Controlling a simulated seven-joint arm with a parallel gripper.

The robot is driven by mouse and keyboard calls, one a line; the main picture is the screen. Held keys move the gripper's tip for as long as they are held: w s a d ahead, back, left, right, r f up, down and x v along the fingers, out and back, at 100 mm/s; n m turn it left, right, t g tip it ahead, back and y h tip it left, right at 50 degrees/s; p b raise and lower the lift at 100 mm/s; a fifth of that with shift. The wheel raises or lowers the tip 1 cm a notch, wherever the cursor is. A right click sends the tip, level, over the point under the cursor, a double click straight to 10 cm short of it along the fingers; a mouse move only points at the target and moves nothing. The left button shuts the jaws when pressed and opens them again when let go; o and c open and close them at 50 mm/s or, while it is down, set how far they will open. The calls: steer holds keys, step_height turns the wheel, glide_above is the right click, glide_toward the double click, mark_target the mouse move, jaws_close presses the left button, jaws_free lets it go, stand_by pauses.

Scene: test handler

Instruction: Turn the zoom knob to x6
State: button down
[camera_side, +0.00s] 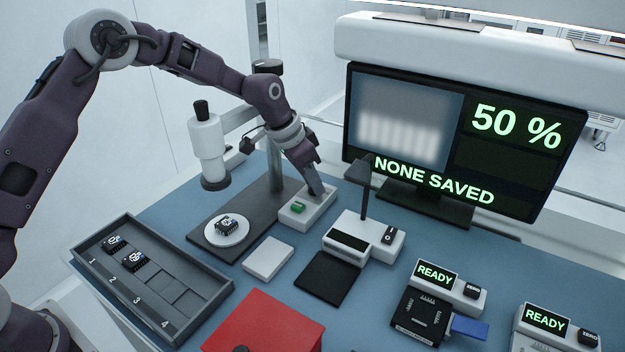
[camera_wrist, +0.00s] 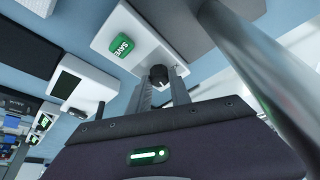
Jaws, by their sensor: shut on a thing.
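A black knob (camera_wrist: 158,76) with a small white mark sits on a white control box (camera_wrist: 130,20) beside a green SAVE button (camera_wrist: 121,46). I cannot read a scale or a zoom label by it. My gripper (camera_wrist: 161,78) has one finger on each side of the knob and is shut on it. In the side view my gripper (camera_side: 318,190) reaches down onto the right part of the white box (camera_side: 293,221), hiding the knob; the green button (camera_side: 298,205) shows. The monitor (camera_side: 470,150) reads "50 %" and "NONE SAVED" beside a blurred grey picture.
A white microscope tube (camera_side: 207,145) stands left of my gripper, over a round stage (camera_side: 227,231) with a chip. A metal post (camera_wrist: 265,80) runs close to my gripper. A white device with a thin upright post (camera_side: 350,226) stands to the right.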

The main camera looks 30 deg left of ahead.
steer(key=shift+f, duration=0.1)
stand_by(0.3)
steer(key=c, duration=1.2)
jaws_free()
